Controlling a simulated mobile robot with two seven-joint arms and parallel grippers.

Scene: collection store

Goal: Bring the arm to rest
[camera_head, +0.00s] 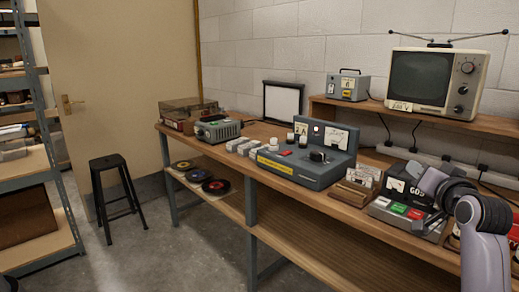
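My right arm (485,245) comes in at the lower right, a grey limb with dark bands, bent over the right end of the workbench (330,205). My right gripper (428,222) is low over the bench front there, beside a grey unit with coloured buttons (398,212). It is small and dark against dark things behind it, so I cannot tell whether its fingers are open or shut, or whether it touches anything. My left arm and gripper are not in view.
A grey console (312,165), card holder (356,187) and black labelled box (400,182) crowd the bench. A television (435,78) stands on a raised shelf. Records (199,175) lie on the lower shelf. A black stool (112,180) and metal rack (45,175) stand left; floor between is clear.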

